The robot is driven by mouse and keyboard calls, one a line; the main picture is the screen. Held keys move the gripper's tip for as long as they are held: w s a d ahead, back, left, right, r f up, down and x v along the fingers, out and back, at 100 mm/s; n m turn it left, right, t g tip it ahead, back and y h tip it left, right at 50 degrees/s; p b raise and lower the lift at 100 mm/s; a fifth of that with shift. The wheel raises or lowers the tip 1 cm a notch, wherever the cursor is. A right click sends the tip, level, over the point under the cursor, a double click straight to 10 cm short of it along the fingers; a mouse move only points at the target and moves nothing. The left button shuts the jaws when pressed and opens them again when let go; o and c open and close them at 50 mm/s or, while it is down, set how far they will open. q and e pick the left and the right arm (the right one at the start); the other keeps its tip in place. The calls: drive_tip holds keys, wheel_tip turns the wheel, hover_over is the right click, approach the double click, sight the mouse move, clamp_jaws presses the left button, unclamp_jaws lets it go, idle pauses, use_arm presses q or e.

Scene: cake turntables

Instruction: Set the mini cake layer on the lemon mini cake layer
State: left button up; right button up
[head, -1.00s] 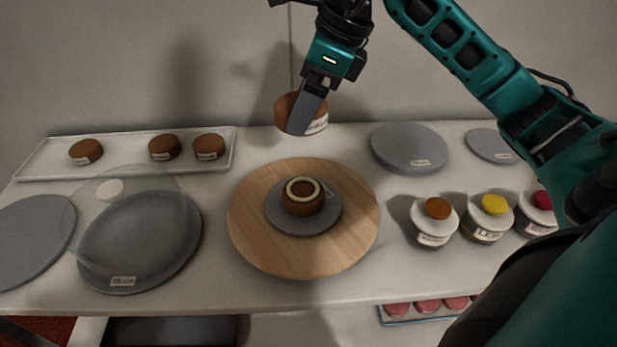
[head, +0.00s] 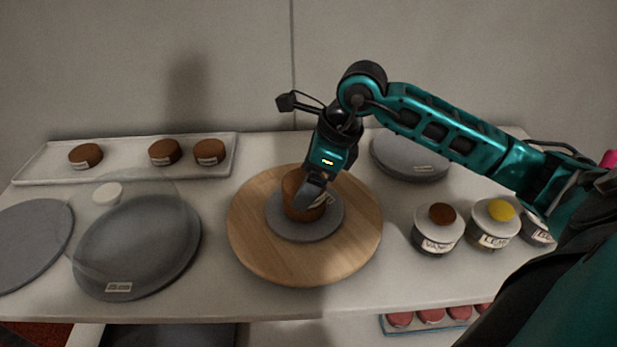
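My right gripper (head: 314,188) is shut on a brown mini cake layer (head: 296,190) with a white label. It holds the layer over the middle of a grey disc (head: 308,231) on the round wooden turntable (head: 257,250). The lemon mini cake layer, which showed a pale ring on top in the earlier frame, is hidden under the held layer and the gripper. I cannot tell whether the two layers touch. My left gripper is not in view.
A white tray (head: 120,171) at the back left holds several brown cake layers. Grey plates (head: 140,245) and a clear cover lie at the left, another grey plate (head: 408,165) at the back right. Lidded jars (head: 438,230) stand right of the turntable.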

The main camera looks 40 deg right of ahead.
drive_tip(key=shift+f, duration=0.2)
drive_tip(key=o, duration=0.9)
drive_tip(key=shift+r, duration=0.1)
drive_tip(key=shift+r, duration=0.25)
drive_tip(key=v, duration=1.2)
drive_tip(key=shift+a+p, duration=0.1)
drive_tip(key=shift+p, duration=0.2)
